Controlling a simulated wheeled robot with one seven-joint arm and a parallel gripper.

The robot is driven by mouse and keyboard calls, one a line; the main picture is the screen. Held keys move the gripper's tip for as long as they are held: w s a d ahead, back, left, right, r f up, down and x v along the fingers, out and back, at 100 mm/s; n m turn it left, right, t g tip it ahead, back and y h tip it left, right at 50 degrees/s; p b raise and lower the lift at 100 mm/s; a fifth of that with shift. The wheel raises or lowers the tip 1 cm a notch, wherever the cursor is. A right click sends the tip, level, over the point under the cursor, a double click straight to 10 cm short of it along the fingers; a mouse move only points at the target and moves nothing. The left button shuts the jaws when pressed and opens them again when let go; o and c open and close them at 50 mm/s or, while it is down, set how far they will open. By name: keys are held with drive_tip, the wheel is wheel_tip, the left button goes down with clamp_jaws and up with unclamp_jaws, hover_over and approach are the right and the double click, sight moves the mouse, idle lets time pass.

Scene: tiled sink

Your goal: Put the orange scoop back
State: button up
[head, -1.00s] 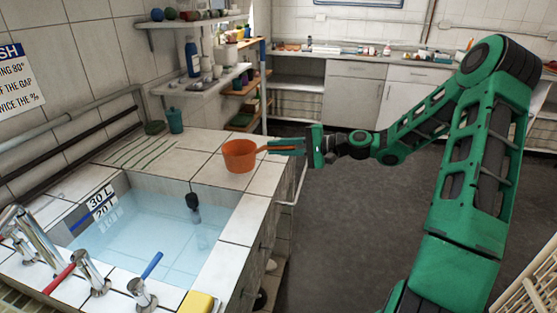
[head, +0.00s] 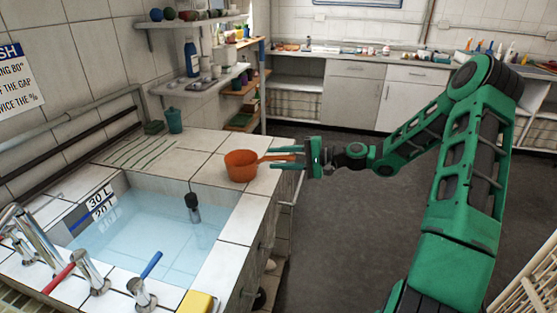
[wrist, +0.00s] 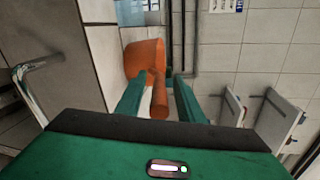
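The orange scoop (head: 241,166) is on the white tiled counter at the back right of the sink basin, near the counter's right edge. Its handle points right, toward my gripper. My gripper (head: 273,158) is open, with one finger on each side of the handle. In the wrist view the scoop's bowl (wrist: 146,58) lies beyond the fingertips, and the handle runs back between the two green fingers of my gripper (wrist: 160,88). Whether a finger still touches the handle I cannot tell. The underside of the scoop is hidden.
The water-filled basin (head: 150,225) with a dark-topped object (head: 193,202) lies in front of the scoop. Shelves (head: 200,85) hang above. Open floor lies right of the counter.

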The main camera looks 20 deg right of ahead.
drive_tip(key=v, duration=1.2)
drive_tip(key=s+a+f+n+g+h, duration=0.2)
drive_tip(key=s+f+g+h, duration=0.1)
drive_tip(key=s, duration=0.2)
drive_tip(key=s+a+f+n+g+h, duration=0.2)
drive_tip(key=s+g+h, duration=0.15)
drive_tip(key=s, duration=0.25)
drive_tip(key=s+d+r+g+h, duration=0.1)
drive_tip(key=s+r+h, duration=0.1)
drive_tip(key=s, duration=0.6)
drive_tip(key=s+d+r+g+h, duration=0.1)
drive_tip(key=s+d+r+h, duration=0.1)
drive_tip(key=s, duration=0.7)
drive_tip(key=s+d+r+g+h, duration=0.1)
drive_tip(key=s+r, duration=0.3)
drive_tip(key=s, duration=0.5)
drive_tip(key=shift+d+r+m+h, duration=0.4)
drive_tip(key=shift+d+h, duration=0.15)
drive_tip(key=shift+h, duration=0.1)
